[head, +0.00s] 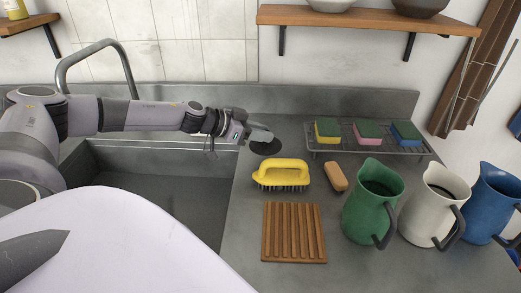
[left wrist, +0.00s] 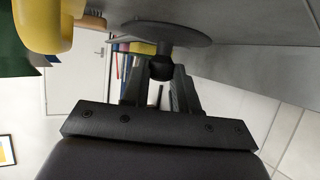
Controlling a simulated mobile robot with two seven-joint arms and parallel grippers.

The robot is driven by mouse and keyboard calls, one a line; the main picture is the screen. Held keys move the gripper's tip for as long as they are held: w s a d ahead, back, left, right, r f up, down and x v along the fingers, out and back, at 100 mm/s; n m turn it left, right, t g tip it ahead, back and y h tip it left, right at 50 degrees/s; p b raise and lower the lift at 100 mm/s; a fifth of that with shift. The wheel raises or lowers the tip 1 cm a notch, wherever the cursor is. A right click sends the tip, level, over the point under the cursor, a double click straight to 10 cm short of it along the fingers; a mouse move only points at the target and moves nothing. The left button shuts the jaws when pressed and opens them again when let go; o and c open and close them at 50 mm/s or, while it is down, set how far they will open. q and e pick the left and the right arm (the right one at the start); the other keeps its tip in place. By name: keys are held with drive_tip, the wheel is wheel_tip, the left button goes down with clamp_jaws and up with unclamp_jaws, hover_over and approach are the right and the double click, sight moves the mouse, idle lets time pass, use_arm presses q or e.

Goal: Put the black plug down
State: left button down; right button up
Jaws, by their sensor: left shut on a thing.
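The black plug (head: 266,148) is a flat dark disc with a small knob, at the left back of the grey counter just right of the sink. My left gripper (head: 262,137) reaches over the sink from the left and is shut on the plug. In the left wrist view, the fingers (left wrist: 161,88) pinch the plug's round knob, and the disc (left wrist: 170,31) lies beyond them, close to the counter surface. I cannot tell whether the disc touches the counter. My right gripper is not in view.
A wire rack (head: 365,149) holds three sponges behind. A slatted wooden mat (head: 294,232) and green (head: 368,205), white (head: 428,207) and blue (head: 485,205) jugs stand nearer. The sink (head: 170,190) is left.

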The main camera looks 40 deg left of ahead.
sight(259, 145)
use_arm(q)
drive_tip(key=shift+f+b, duration=1.65)
drive_tip(key=shift+f, duration=0.65)
drive_tip(key=shift+r, duration=0.15)
drive_tip(key=c, duration=0.9)
unclamp_jaws()
drive_tip(key=shift+o, duration=0.2)
